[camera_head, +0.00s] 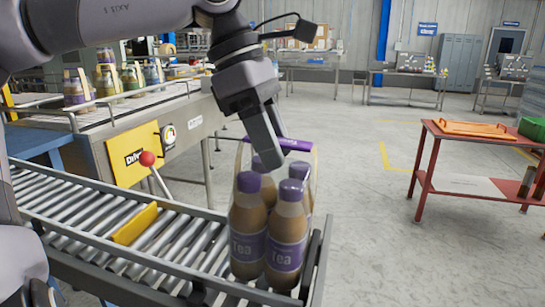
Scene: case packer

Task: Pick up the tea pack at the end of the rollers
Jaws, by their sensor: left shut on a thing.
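The tea pack (247,247) is a carrier of brown bottles with purple caps and purple labels reading "Tea". It stands upright at the near right end of the rollers (75,213). It has a handle with a purple top (301,145). My left gripper (272,150) reaches down from above and is shut on the purple handle. The pack's base is partly hidden by the conveyor rail, so I cannot tell whether it touches the rollers. My right gripper is not in view.
A yellow divider (134,224) lies across the rollers. A lever with a red knob (147,158) stands beside the yellow panel (131,152). A conveyor with other bottle packs (76,88) is behind. A red table (468,135) stands right; the floor between is clear.

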